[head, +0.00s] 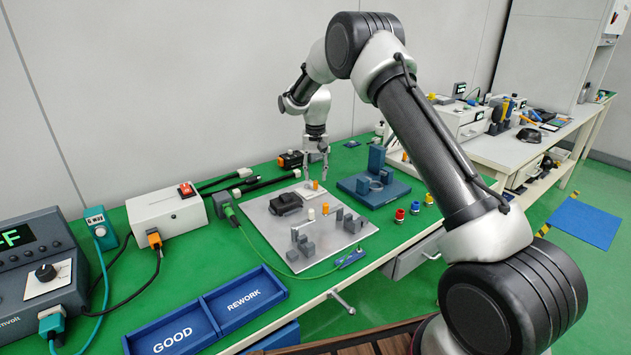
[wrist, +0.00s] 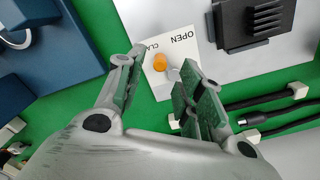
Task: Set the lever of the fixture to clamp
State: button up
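The fixture is a light grey plate (head: 268,222) on the green bench, also seen in the wrist view (wrist: 205,18). A white label (wrist: 192,45) near its edge reads "OPEN" and "CLA", the rest hidden by a finger. An orange knob, seemingly the lever's end, stands over this label in the wrist view (wrist: 159,62) and head view (head: 315,185). The lever's arm and setting cannot be made out. My gripper (head: 318,178) is open and empty above the label. In the wrist view its fingertips (wrist: 165,66) lie either side of the knob; contact cannot be told.
A black finned block (head: 286,203) and grey posts (head: 305,245) stand on the plate. A blue fixture (head: 374,190) is close on the right. Black cables (wrist: 262,110) lie beside the plate. Blue GOOD and REWORK trays (head: 243,300) are at the front.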

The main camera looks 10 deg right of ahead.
aim_at(316, 181)
jog(key=shift+f, duration=1.9)
jog(key=shift+c, duration=0.2)
grip_shut()
jog(key=shift+w+d+n, duration=0.2)
jog(key=shift+n, duration=0.8)
jog(key=shift+o, duration=0.2)
grip_release()
